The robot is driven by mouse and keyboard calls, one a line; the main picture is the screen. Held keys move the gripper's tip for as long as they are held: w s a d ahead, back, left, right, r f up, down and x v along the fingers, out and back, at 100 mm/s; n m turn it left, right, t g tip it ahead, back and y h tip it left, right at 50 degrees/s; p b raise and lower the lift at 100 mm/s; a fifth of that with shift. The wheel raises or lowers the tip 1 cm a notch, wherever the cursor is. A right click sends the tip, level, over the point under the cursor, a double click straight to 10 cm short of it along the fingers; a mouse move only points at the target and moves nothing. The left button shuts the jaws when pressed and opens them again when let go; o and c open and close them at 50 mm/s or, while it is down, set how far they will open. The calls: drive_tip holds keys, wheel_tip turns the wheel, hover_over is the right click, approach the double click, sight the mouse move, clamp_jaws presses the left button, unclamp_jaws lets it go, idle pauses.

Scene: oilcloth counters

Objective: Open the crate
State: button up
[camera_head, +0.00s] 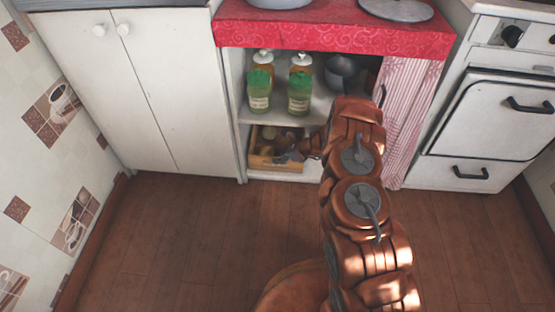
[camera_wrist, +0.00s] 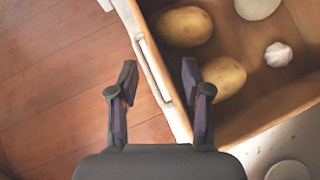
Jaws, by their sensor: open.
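The wooden crate (camera_head: 275,163) sits at the bottom of the open cabinet, under the shelf. In the wrist view the crate (camera_wrist: 262,115) is close up, with potatoes (camera_wrist: 222,76), a garlic bulb (camera_wrist: 278,54) and a pale round item (camera_wrist: 257,6) inside. My gripper (camera_wrist: 160,82) is open, with one finger outside the crate's near wall and the other on the inner side. The wall, with a slot in it, runs between the fingers; I cannot tell whether they touch it. In the head view my gripper (camera_head: 308,148) is at the crate's right side, partly hidden by my arm.
Green-capped bottles (camera_head: 260,92) and a dark pot (camera_head: 341,72) stand on the shelf above. A striped curtain (camera_head: 405,110) hangs at the right, beside the white oven (camera_head: 485,120). White cabinet doors (camera_head: 130,90) are at left. The wooden floor (camera_head: 180,235) in front is clear.

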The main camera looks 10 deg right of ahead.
drive_tip(key=shift+x, duration=1.15)
clamp_jaws()
